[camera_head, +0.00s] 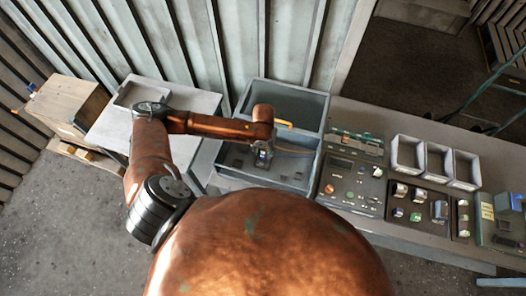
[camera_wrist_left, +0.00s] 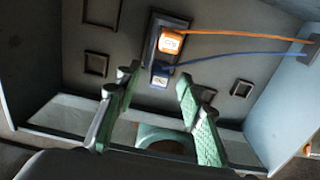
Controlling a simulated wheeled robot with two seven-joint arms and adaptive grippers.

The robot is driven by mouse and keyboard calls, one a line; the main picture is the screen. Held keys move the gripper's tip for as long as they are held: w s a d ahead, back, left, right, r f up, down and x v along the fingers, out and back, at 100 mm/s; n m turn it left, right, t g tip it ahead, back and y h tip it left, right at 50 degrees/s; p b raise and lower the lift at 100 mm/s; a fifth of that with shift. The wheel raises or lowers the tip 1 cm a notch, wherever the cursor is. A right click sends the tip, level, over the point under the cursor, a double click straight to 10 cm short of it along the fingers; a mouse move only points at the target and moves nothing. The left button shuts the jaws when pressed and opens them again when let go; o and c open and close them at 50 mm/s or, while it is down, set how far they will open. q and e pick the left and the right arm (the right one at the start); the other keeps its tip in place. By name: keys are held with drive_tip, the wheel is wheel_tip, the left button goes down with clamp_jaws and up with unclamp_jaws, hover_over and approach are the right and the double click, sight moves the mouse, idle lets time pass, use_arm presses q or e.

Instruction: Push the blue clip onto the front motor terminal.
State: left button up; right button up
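The blue clip (camera_wrist_left: 159,79), with a pale label and a blue wire, is at the lower end of a dark terminal block (camera_wrist_left: 156,52) in the left wrist view. I cannot tell whether it is fully seated on the front terminal, which it hides. An orange clip (camera_wrist_left: 172,42) with an orange wire sits at the block's upper part. My left gripper (camera_wrist_left: 160,76) is open, its green-padded fingers on either side of the blue clip with gaps visible. In the head view my left gripper (camera_head: 263,158) reaches down into the grey housing (camera_head: 228,166). My right gripper is not in view.
The housing walls surround the left gripper, and both wires run to a block on the right wall (camera_wrist_left: 311,50). Square raised frames (camera_wrist_left: 101,12) stand on the floor. A control panel (camera_head: 352,185) and grey bins (camera_head: 437,163) lie to the right.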

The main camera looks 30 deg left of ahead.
use_arm(q)
drive_tip(key=shift+r, duration=0.25)
wheel_tip(320, 180, up, 12)
drive_tip(key=shift+f, duration=0.2)
idle(0.6)
